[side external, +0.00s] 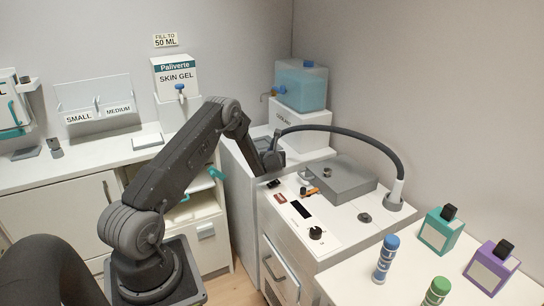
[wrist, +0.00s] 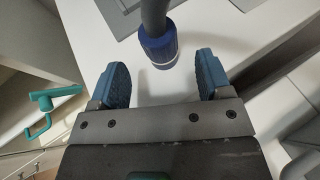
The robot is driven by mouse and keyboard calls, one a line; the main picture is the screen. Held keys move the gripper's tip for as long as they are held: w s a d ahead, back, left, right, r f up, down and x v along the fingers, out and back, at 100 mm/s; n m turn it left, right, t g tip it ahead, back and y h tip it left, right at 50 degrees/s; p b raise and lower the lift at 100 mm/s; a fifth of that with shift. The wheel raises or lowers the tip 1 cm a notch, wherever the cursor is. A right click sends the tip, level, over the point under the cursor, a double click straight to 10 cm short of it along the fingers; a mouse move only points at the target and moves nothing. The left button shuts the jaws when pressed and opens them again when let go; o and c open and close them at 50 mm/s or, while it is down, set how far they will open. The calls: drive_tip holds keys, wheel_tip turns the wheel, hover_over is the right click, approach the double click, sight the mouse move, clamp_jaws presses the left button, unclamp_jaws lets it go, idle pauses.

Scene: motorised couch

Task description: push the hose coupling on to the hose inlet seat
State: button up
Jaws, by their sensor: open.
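The hose coupling (wrist: 158,48) is a blue collar with a pale end on a dark hose (wrist: 155,14). In the wrist view it lies between and slightly beyond the fingertips, with gaps on both sides. My gripper (wrist: 162,66) is open, its two blue pads apart. In the side view my gripper (side external: 269,161) is at the left end of the arching hose (side external: 345,133); the coupling is hard to make out there. The hose's other end enters a white sleeve (side external: 397,191) on the couch-side unit. I cannot tell which fitting is the inlet seat.
The white unit (side external: 335,237) carries a grey raised plate (side external: 340,180), a dark knob (side external: 316,233) and a small round fitting (side external: 364,217). A blue-liquid tank (side external: 301,86) stands behind. Bottles, including a teal one (side external: 441,230), stand at the right front.

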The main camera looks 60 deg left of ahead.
drive_tip(key=shift+f+x, duration=0.15)
drive_tip(key=shift+x, duration=1.3)
drive_tip(key=shift+f+x, duration=0.15)
drive_tip(key=shift+x, duration=1.35)
drive_tip(key=shift+d, duration=0.15)
drive_tip(key=c, duration=1)
